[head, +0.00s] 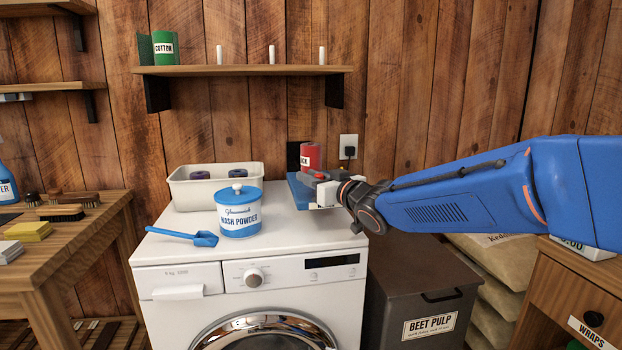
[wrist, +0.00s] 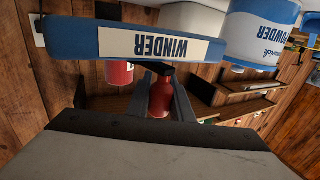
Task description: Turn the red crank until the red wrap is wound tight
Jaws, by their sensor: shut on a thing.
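The blue winder (head: 299,192) stands at the back right of the washing machine top. Its WINDER label shows upside down on the winder (wrist: 75,40) in the wrist view. The red wrap (head: 311,150) stands upright on it as a roll and partly shows in the wrist view (wrist: 118,74). I cannot tell how tight it is. My gripper (head: 322,178) is at the front of the winder, shut on the red crank (wrist: 162,100). The crank's red grip lies between my two fingers in the wrist view. In the head view my gripper hides most of the crank.
The washing machine (head: 170,250) carries a cream bin (head: 185,190), a wash powder tub (head: 239,222) and a blue scoop (head: 205,239) left of the winder. A shelf (head: 240,70) with a green roll and pegs hangs above. A beet pulp bin (head: 400,275) stands at right.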

